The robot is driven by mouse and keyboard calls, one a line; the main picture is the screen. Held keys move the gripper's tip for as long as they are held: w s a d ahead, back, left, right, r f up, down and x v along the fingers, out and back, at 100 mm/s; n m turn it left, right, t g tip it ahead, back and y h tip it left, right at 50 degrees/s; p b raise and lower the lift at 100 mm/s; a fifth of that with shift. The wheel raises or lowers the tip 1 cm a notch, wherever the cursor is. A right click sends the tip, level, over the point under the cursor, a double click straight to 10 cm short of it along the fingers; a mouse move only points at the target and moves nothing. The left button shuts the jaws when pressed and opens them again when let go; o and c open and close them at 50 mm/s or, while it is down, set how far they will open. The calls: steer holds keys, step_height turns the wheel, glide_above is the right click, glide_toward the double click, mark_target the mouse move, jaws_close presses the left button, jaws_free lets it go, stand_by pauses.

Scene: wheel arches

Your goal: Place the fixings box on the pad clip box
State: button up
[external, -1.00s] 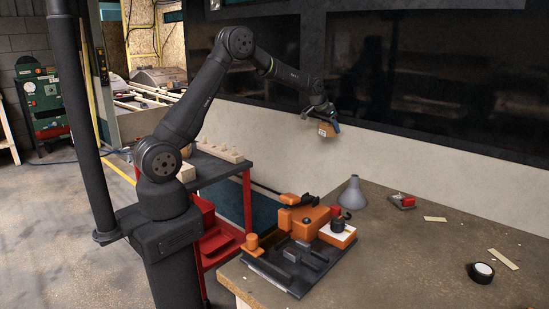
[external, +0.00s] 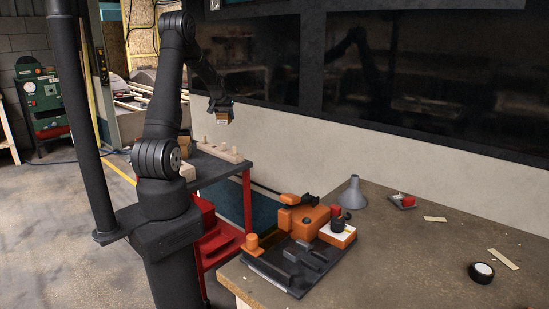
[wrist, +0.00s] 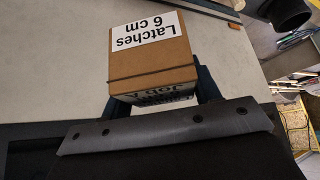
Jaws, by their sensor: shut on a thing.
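My gripper (external: 221,104) is shut on a small brown cardboard box (external: 223,118), held high in the air above the cart. In the wrist view the box (wrist: 152,65) sits between the gripper's fingers (wrist: 155,90). Its white label reads "Latches 6 cm", upside down in that view. More print on the near face is partly hidden and hard to read. I cannot make out any box labelled fixings or pad clip. A small tan block or box (external: 187,172) shows at the cart's left, partly hidden behind my arm; I cannot tell which it is.
The red cart (external: 246,195) has a dark top with a pale pegged wooden piece (external: 222,151). The workbench (external: 420,255) holds an orange machine (external: 305,220), a grey funnel (external: 352,193), a red-topped item (external: 402,201) and a tape roll (external: 482,272). Its right part is mostly clear.

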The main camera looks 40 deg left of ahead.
steer(key=s+a+n+y, duration=0.1)
steer(key=s+a+n, duration=0.2)
steer(key=s+a, duration=0.6)
glide_above(184, 142)
steer(key=d, duration=0.1)
steer(key=shift+g, duration=0.4)
steer(key=f, duration=0.6)
steer(key=shift+s+f, duration=0.3)
steer(key=shift+s, duration=0.05)
steer(key=shift+s+a+f, duration=0.1)
steer(key=shift+a+f, duration=0.2)
steer(key=shift+a, duration=0.1)
steer(key=shift+f, duration=1.9)
steer(key=shift+f, duration=0.15)
steer(key=o, duration=1.2)
steer(key=shift+c, duration=0.2)
